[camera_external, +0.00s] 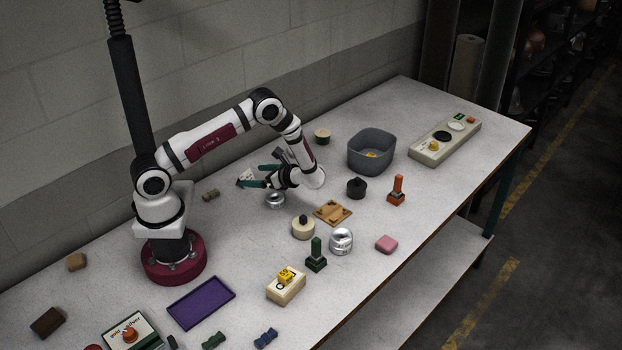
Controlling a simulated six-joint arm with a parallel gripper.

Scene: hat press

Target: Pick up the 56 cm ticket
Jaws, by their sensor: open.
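My gripper (253,176) is open, with teal fingers pointing left, above the table's back part. A small pale card with dark marks (246,177) shows at the fingertips; I cannot tell whether they touch it, and its print is too small to read. Yellow pieces show on a cream block (286,291) at the front, inside the grey bin (371,141), and on a long cream panel (447,151) at the back right. The front yellow piece (287,274) has dark print that I cannot read for sure. I cannot tell which thing is the 56 cm ticket.
A silver round piece (275,202) stands below my gripper. A wooden plate (333,212), a silver stack (341,242), green (316,256) and orange (397,190) stamp-like pieces crowd the middle. A purple tray (201,303) lies at the front.

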